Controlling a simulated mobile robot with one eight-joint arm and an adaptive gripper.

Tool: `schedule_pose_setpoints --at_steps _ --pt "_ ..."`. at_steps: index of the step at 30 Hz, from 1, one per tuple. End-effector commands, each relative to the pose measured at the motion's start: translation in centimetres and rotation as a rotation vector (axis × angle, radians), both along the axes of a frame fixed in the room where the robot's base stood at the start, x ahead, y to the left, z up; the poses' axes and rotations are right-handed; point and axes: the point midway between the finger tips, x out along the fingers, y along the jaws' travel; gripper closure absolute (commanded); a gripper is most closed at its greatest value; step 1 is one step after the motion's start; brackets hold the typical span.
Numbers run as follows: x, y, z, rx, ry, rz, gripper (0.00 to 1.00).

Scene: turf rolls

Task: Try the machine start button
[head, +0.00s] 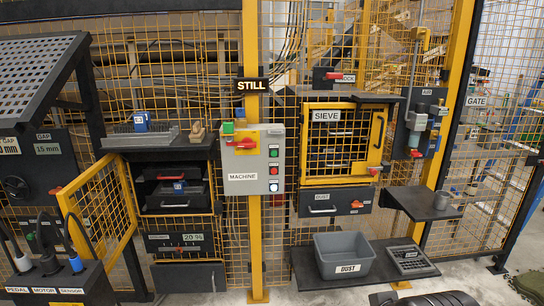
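The grey control box labelled MACHINE (242,177) is mounted on the yellow post in the middle of the head view. A column of small round controls runs down its right side. The top one is a green button (274,153), a red one (274,171) is below it, and a pale one (274,187) is lowest. Their markings are too small to read. A red switch handle (243,144) on a yellow plate lies roughly level across the box's upper left. A STILL sign (252,85) is above the box. My gripper is not in view.
A yellow-framed SIEVE door (327,116) is right of the box. A grey DUST bin (345,269) stands on a low dark platform. An angled yellow mesh panel (105,205) stands at left.

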Motion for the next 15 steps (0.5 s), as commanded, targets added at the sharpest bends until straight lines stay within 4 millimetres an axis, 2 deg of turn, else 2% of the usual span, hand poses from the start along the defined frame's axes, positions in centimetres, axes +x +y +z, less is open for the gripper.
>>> schedule_pose_setpoints --at_steps 11,14,15 --pt "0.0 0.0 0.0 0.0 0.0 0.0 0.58" --pt "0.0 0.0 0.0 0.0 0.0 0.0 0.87" --pt "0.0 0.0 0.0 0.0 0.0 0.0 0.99"
